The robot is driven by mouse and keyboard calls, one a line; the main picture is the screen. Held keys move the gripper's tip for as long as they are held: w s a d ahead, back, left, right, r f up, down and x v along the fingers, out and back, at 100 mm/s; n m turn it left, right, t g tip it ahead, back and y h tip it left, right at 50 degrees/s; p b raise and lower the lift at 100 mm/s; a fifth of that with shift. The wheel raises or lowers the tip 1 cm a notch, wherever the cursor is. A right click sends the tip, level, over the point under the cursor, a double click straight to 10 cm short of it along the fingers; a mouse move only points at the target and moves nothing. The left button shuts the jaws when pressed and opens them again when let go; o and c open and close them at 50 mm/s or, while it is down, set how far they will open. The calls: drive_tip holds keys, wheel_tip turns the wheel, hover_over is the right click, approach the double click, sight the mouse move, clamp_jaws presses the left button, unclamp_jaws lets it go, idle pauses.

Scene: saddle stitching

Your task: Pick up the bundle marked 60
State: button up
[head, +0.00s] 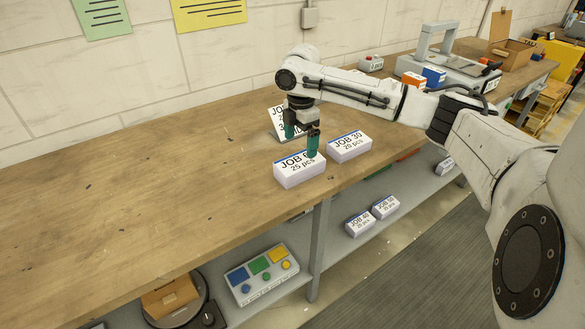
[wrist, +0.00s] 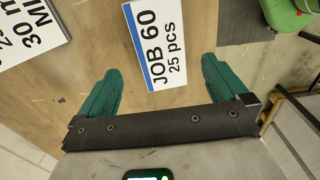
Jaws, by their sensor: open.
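The bundle marked JOB 60, 25 pcs (wrist: 153,45), is a white block with a blue edge stripe, and its label reads clearly in the wrist view. In the head view the bundle (head: 298,178) lies on the wooden bench near its front edge, with part of its label hidden by a finger. My gripper (head: 301,144) points down over the bundle's far side. Its two green fingers are apart and empty. In the wrist view my gripper (wrist: 163,88) has the bundle's near end between the finger lines, and I cannot tell the height gap.
A bundle marked JOB 30 (head: 349,148) lies just right on the bench (head: 130,210). A white sign card (head: 274,118) stands behind my gripper. More bundles (head: 360,223) and a button panel (head: 262,273) are on the lower shelf. The bench's left side is clear.

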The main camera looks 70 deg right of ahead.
sight(300, 161)
wheel_tip(300, 161, down, 8)
drive_tip(key=shift+a+f+p, duration=0.1)
drive_tip(key=shift+p, duration=0.35)
drive_tip(key=shift+c, duration=0.3)
drive_tip(key=c, duration=1.2)
drive_tip(key=shift+r, duration=0.2)
drive_tip(key=shift+c, duration=0.2)
